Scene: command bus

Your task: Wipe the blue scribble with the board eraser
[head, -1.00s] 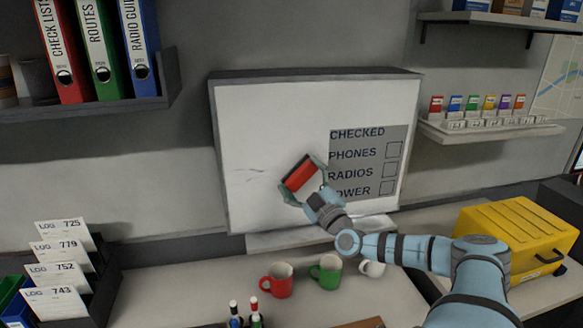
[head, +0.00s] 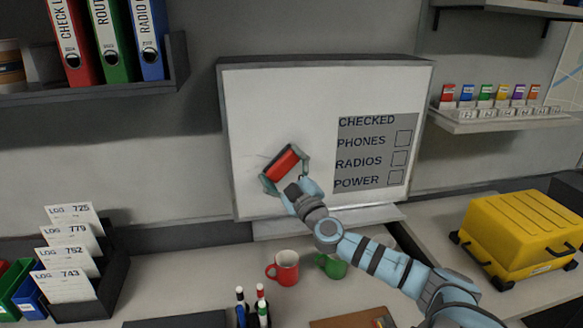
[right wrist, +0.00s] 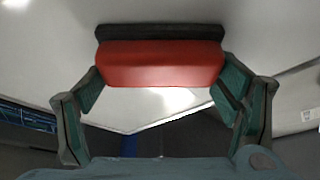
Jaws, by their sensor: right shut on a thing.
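The board eraser (head: 283,161), red with a dark felt side, is held between the fingers of my right gripper (head: 285,173). It also fills the upper middle of the right wrist view (right wrist: 160,65), felt side toward the board. The eraser is tilted and lies at or very near the left-centre of the whiteboard (head: 290,95); I cannot tell whether it touches. Faint thin marks (head: 256,157) show on the board just left of the eraser. No clearly blue scribble is visible; the eraser and gripper hide part of the board. My left gripper is not in view.
A printed grey checklist (head: 375,152) is on the board's right side. Below stand a red mug (head: 285,268), a green mug (head: 332,266) and a marker holder (head: 252,312). A yellow case (head: 520,230) is at right, a card rack (head: 105,270) at left.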

